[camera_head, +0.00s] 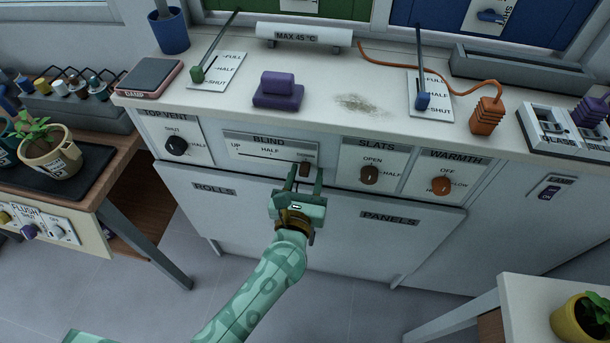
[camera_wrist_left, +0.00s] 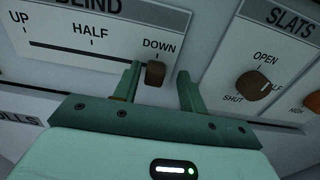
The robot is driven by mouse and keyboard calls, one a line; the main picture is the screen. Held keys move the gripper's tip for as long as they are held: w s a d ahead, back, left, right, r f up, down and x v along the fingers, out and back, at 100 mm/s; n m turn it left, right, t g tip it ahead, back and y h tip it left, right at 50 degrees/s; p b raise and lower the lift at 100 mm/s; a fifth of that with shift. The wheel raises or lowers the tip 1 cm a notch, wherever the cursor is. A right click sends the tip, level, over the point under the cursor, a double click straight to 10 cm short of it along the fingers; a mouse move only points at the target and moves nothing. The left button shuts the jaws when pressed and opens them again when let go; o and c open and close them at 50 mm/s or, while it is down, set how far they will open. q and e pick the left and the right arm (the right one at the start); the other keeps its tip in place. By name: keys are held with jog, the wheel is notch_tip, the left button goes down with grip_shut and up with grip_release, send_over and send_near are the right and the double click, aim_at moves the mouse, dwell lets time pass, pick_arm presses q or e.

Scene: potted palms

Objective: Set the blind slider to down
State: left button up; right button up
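The blind slider is a small brown knob (camera_head: 305,169) at the right end of its track on the BLIND panel (camera_head: 262,150). In the left wrist view the knob (camera_wrist_left: 155,73) sits just below the DOWN label, with the dark track running left to HALF and UP. My left gripper (camera_head: 305,177) is open in front of the panel. In the left wrist view its fingers (camera_wrist_left: 159,84) stand on either side of the knob, with the left finger closer to it and a wider gap on the right. Contact with the knob cannot be told. My right gripper is not in view.
The SLATS dial (camera_head: 369,174) and WARMTH dial (camera_head: 441,185) are right of the slider, and the TOP VENT dial (camera_head: 177,145) is left. The counter above holds a purple block (camera_head: 278,90) and an orange plug (camera_head: 487,115). The floor in front is clear.

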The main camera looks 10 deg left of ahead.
pick_arm(q)
jog(key=s+p, duration=0.1)
jog(key=s, duration=1.5)
jog(key=shift+s+a, duration=0.2)
jog(key=shift+a, duration=0.1)
